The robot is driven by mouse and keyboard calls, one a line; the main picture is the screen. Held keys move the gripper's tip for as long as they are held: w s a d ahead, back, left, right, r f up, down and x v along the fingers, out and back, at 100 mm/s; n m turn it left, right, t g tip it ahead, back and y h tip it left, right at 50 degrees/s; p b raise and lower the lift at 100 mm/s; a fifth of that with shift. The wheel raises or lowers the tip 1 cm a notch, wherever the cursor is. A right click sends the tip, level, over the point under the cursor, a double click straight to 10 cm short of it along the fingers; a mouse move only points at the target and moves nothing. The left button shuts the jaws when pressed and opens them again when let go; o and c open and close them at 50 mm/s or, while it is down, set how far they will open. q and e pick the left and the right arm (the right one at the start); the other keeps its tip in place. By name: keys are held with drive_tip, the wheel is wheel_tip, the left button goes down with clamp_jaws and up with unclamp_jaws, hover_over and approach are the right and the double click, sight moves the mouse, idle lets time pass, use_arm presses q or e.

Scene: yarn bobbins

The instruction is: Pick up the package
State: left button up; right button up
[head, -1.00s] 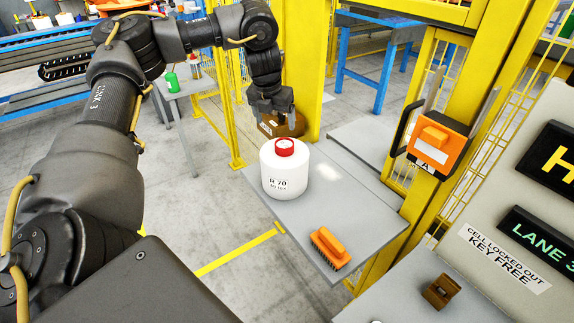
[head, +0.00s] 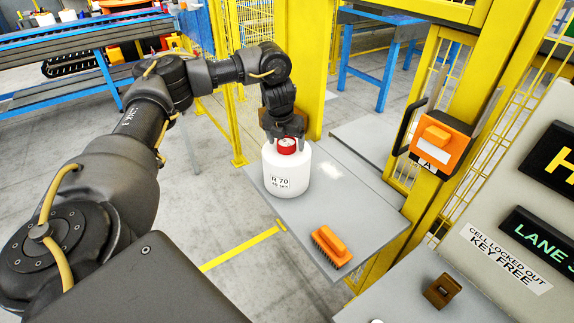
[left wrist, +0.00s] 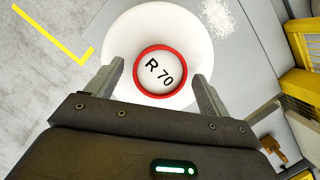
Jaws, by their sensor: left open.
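The white package (head: 288,172), a rounded cylinder with a red top and an "R 70" label, stands upright on the grey table (head: 345,205). My left gripper (head: 287,144) is directly above it, pointing down. In the left wrist view the gripper (left wrist: 158,80) is open, with one finger on each side of the package's red-ringed top (left wrist: 160,74), which carries "R 70". A gap shows between each finger and the ring. The white body (left wrist: 185,25) spreads out beyond the fingers. I cannot tell whether the fingertips touch the body. My right gripper is not in view.
An orange brush (head: 332,247) lies nearer on the table. A yellow post (head: 312,80) and mesh fence stand behind. An orange switch box (head: 440,139) is mounted at the right. A brown object (left wrist: 276,150) shows at the wrist view's lower right.

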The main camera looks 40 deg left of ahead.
use_arm(q)
drive_tip(key=shift+a+f, duration=0.1)
drive_tip(key=shift+f, duration=0.25)
drive_tip(key=shift+w, duration=0.1)
clamp_jaws()
drive_tip(key=shift+w+r, duration=0.1)
idle(0.4)
